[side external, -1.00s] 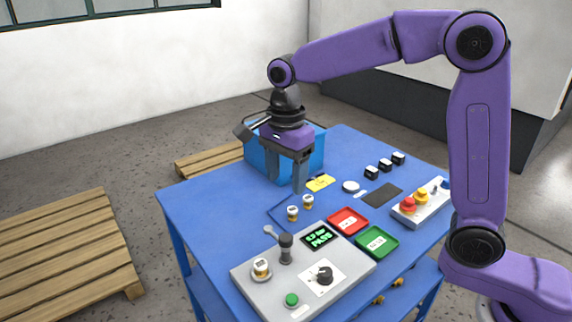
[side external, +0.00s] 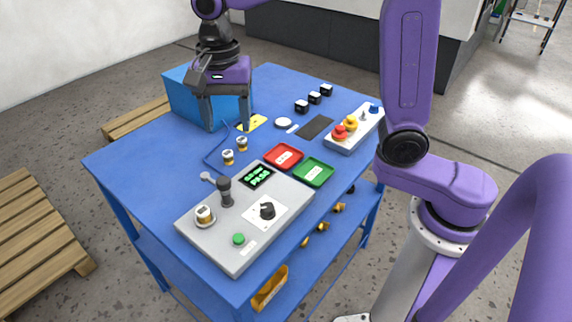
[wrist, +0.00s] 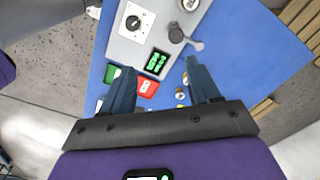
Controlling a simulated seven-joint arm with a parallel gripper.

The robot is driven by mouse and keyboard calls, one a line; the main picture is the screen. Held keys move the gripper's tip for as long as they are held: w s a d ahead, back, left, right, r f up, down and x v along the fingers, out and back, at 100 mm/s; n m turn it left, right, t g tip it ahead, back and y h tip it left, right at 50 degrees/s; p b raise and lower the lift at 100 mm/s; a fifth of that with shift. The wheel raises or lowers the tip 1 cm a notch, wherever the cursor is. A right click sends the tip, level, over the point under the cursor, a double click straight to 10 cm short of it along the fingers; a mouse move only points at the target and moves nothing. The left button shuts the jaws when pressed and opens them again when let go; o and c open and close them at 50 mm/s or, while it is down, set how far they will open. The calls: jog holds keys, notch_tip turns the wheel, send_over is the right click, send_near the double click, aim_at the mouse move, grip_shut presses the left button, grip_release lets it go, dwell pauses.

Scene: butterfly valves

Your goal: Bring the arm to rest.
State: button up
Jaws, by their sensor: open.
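My gripper (side external: 228,124) hangs fingers down over the far left part of the blue table, in front of the blue bin. Its two fingers are apart, with nothing between them. In the wrist view my gripper (wrist: 158,70) also shows spread fingers over the table. Two small white-and-brass valves (side external: 228,157) stand upright on the table in front of my gripper, apart from it. Another valve (side external: 205,214) sits in the round holder on the grey test panel (side external: 243,250).
The panel carries a dark upright post (side external: 225,190), a black knob (side external: 267,210), a green button (side external: 239,239) and a lit display (side external: 258,177). Red (side external: 283,157) and green (side external: 314,172) trays lie beside it. The blue bin (side external: 180,93) stands behind my gripper. A button box (side external: 355,128) is at right.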

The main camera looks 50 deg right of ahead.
jog(key=s+d+f+n, duration=0.3)
jog(key=s+d+n, duration=0.3)
jog(key=s+n, duration=0.5)
jog(key=s+d+f+n, duration=0.3)
jog(key=s+d+n, duration=0.3)
jog(key=s+n, duration=0.6)
jog(key=shift+s+d+f, duration=0.2)
jog(key=shift+s+d, duration=0.05)
jog(key=shift+s, duration=0.25)
